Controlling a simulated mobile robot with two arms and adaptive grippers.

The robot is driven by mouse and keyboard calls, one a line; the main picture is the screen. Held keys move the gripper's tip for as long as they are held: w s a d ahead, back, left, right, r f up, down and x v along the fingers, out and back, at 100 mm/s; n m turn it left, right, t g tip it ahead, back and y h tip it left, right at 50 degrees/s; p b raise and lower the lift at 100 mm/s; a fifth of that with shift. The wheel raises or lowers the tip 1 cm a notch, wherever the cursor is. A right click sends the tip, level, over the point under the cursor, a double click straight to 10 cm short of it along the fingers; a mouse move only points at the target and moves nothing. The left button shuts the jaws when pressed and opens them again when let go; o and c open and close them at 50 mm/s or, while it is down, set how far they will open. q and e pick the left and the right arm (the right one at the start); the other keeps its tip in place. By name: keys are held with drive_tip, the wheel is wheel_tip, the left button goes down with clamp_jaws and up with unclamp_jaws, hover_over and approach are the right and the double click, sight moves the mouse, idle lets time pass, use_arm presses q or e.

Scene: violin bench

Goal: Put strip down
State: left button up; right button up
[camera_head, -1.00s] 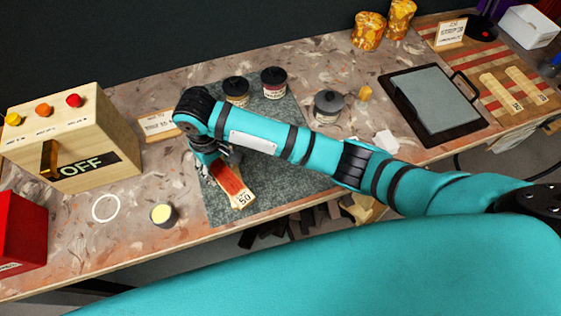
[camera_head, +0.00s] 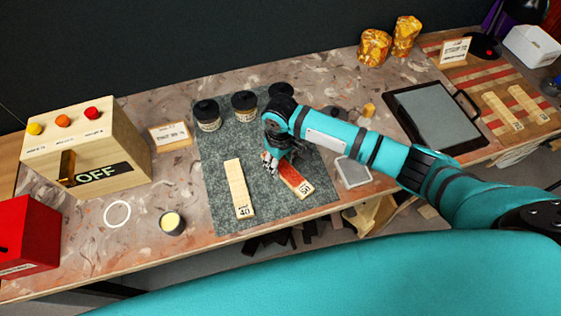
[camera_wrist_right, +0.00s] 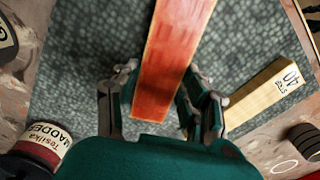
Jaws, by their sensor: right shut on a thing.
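My right gripper (camera_head: 271,163) is shut on a red-coated wooden strip (camera_head: 293,178) whose pale end is marked 50. The strip slants over the right part of the grey-green mat (camera_head: 216,152); I cannot tell whether it touches the mat. In the right wrist view the fingers (camera_wrist_right: 160,98) sit on both sides of the red strip (camera_wrist_right: 172,60), over the speckled mat (camera_wrist_right: 85,70). A bare pale strip (camera_head: 237,187) marked 40 lies on the mat to its left, apart from it, and also shows in the wrist view (camera_wrist_right: 260,96). My left gripper is not in view.
Lidded jars stand at the mat's back edge, such as the left one (camera_head: 207,116) and the middle one (camera_head: 244,105). A small yellow-topped pot (camera_head: 172,222) and a white ring (camera_head: 117,214) are left of the mat. A grey pad (camera_head: 353,172) lies to its right.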

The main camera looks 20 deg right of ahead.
sight(280, 164)
drive_tip(key=shift+w+f, duration=0.1)
drive_tip(key=shift+f, duration=0.45)
drive_tip(key=o, duration=1.2)
drive_tip(key=shift+f, duration=0.15)
wheel_tip(280, 164, up, 12)
drive_tip(key=shift+r, duration=0.15)
